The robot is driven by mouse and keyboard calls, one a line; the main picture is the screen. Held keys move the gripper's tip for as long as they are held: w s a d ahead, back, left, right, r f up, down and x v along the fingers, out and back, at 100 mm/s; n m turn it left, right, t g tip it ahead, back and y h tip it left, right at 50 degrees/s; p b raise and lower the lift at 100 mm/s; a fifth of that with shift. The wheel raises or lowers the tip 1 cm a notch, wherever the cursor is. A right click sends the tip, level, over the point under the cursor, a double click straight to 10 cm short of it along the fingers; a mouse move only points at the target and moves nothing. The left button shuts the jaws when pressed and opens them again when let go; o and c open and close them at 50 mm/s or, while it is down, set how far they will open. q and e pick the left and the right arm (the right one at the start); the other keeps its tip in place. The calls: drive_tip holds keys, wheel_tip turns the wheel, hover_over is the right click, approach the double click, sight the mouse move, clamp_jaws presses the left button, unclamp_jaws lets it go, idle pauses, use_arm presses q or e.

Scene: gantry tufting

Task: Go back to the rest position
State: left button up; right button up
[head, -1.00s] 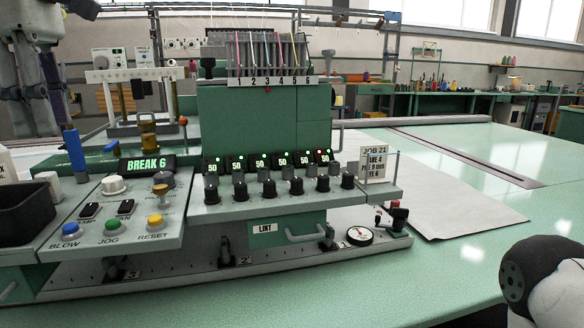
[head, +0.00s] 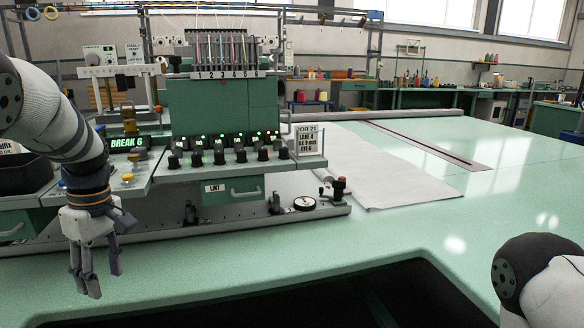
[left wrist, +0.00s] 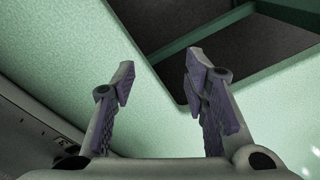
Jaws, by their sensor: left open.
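My left gripper (head: 100,270) hangs fingers down in front of the left part of the tufting machine (head: 208,110). It is open and empty, above the green table's front area. In the left wrist view its two fingers (left wrist: 160,85) stand apart with nothing between them, over the green surface and a dark opening. My left forearm covers part of the control panel (head: 142,165). A display (head: 128,142) on the machine reads BREAK 6. Of my right arm only a rounded link shows at the lower right; its gripper is out of view.
A dark cut-out (head: 330,295) opens in the table's front edge. A white sheet (head: 400,180) lies right of the machine. The green table (head: 500,200) is clear on the right.

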use_arm(q)
drive_tip(key=s+d+f+m, duration=0.35)
drive_tip(key=s+f, duration=0.55)
drive_tip(key=f, duration=0.3)
drive_tip(key=s+d+f+m, duration=0.2)
drive_tip(key=s+f+m, duration=0.3)
drive_tip(key=s+f, duration=0.55)
drive_tip(key=s+d+f+m, duration=0.2)
drive_tip(key=s+d+m, duration=0.1)
drive_tip(key=s, duration=0.5)
drive_tip(key=s+d+f+m+h, duration=0.1)
drive_tip(key=s+d+m, duration=0.3)
drive_tip(key=s, duration=0.5)
drive_tip(key=shift+d+f+g, duration=0.3)
drive_tip(key=shift+d+f, duration=0.15)
drive_tip(key=shift+d, duration=0.4)
